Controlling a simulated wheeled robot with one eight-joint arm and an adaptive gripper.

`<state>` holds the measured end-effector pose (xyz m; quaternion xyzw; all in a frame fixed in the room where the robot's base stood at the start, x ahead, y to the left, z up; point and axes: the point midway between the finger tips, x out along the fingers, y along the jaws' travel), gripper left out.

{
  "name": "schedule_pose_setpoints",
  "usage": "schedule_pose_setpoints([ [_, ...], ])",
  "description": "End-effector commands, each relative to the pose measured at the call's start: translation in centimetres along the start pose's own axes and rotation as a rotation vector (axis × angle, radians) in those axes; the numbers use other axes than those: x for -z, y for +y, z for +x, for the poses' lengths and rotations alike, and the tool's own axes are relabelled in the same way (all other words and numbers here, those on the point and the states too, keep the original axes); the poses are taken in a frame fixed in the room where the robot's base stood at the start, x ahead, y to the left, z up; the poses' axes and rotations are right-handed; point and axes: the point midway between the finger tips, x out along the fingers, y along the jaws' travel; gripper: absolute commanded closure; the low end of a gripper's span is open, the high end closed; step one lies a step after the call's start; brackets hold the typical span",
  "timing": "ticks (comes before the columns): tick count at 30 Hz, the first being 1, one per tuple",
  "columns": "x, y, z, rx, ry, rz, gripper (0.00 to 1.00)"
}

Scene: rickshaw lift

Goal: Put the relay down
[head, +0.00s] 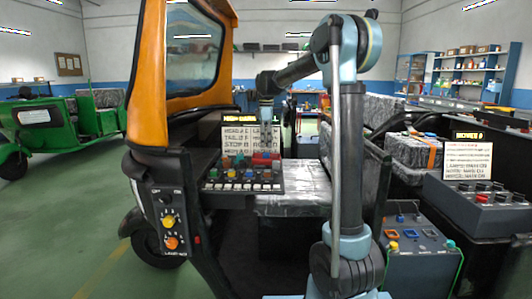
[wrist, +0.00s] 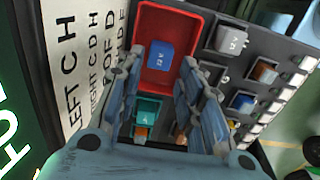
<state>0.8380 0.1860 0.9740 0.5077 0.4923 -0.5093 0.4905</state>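A blue relay marked 12 V (wrist: 160,55) lies in a red tray (wrist: 185,22) in the wrist view. My gripper (wrist: 162,62) is over the tray's near side, its two fingers apart. The relay shows between and beyond the fingertips, with a gap on each side, so nothing appears gripped. In the head view my gripper (head: 266,142) points down above the red tray (head: 266,160) at the back right of the relay panel (head: 222,187). The relay cannot be made out there.
Beside the tray, the panel holds a grey 12 V relay (wrist: 231,40), a blue one (wrist: 241,102) and a teal one (wrist: 148,110). A lettered board (head: 238,134) stands close behind. The orange rickshaw frame (head: 153,75) rises at the left.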

Motion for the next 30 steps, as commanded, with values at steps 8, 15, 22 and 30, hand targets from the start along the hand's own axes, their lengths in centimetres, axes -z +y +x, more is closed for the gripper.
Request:
schedule_pose_setpoints([
  [8, 0.0, 0.0, -4.7, 0.0, 0.0, 0.0, 0.66],
  [15, 0.0, 0.0, -6.3, 0.0, 0.0, 0.0, 0.66],
  [22, -0.8, -0.9, -6.3, -0.003, 0.001, 0.03, 0.66],
  [30, -5.7, -7.3, -5.0, -0.032, 0.014, 0.265, 0.66],
])
